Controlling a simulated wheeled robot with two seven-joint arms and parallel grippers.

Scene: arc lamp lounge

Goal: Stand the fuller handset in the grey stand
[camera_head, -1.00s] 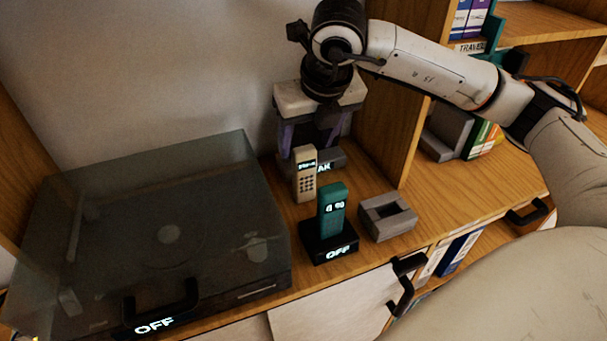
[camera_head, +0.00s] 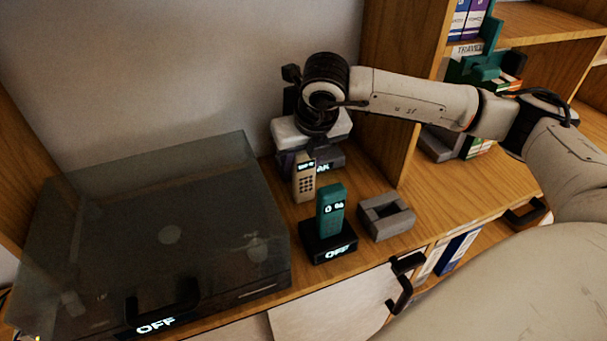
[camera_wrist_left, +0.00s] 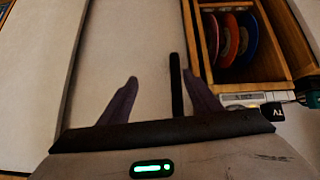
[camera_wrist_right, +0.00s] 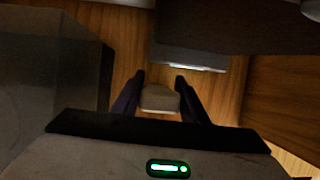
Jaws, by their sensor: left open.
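A beige handset (camera_head: 303,181) with a keypad and small lit screen stands upright on the cabinet top. A teal handset (camera_head: 330,212) with a lit screen stands in a black stand (camera_head: 328,250) marked OFF. I cannot read either screen surely. The grey stand (camera_head: 387,217) is empty, to the right. My right gripper (camera_head: 296,163) points down over the beige handset. In the right wrist view its fingers (camera_wrist_right: 160,76) straddle the handset's top (camera_wrist_right: 160,98); whether they press on it is unclear. My left gripper (camera_wrist_left: 160,78) is open and empty, away from the handsets.
A dark lidded turntable (camera_head: 150,235) marked OFF fills the left of the cabinet top. A dark box (camera_head: 330,158) with partly hidden lettering stands behind the beige handset. A wooden upright (camera_head: 388,130) rises behind the grey stand. Bare wood lies to its right.

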